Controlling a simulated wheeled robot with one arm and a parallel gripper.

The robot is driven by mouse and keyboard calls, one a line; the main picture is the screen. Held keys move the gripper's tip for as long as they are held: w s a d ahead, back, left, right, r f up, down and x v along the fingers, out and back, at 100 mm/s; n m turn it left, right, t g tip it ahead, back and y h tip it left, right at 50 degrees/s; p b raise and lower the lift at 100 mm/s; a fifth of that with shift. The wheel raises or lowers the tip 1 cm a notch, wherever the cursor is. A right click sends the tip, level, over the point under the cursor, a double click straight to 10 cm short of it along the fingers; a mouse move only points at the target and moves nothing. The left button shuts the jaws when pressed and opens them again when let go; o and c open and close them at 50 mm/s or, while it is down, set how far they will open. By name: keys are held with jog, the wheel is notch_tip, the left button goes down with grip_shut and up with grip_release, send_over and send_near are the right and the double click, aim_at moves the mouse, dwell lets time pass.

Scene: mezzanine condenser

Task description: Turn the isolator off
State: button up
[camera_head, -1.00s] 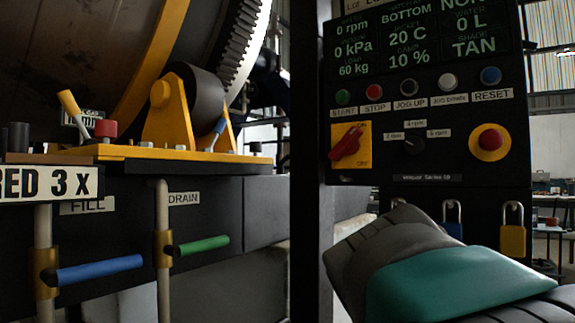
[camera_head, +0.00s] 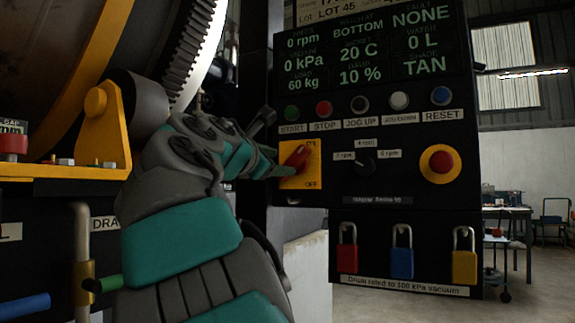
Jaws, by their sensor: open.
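The isolator (camera_head: 297,156) is a red rotary handle on a yellow plate at the left of the black control panel. OFF is printed at the plate's lower edge. The handle is slanted, its upper end leaning right. My gripper (camera_head: 266,145) comes from the lower left, its grey and teal arm filling much of the left and middle. Its dark fingers are open and reach the plate's left edge beside the handle. I cannot tell whether a finger touches the handle. The fingers partly hide the plate's left side.
On the panel, several push buttons (camera_head: 323,109), a black selector knob (camera_head: 364,166) and a red emergency stop (camera_head: 441,162) sit near the isolator. Red (camera_head: 347,258), blue (camera_head: 402,262) and yellow (camera_head: 464,266) padlocks hang below. A large drum with a toothed ring (camera_head: 187,70) stands left.

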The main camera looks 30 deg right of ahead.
aim_at(289, 164)
jog(key=x, duration=0.6)
jog(key=shift+w+d, duration=0.2)
jog(key=shift+d, duration=0.15)
jog(key=shift+f, duration=0.1)
grip_shut()
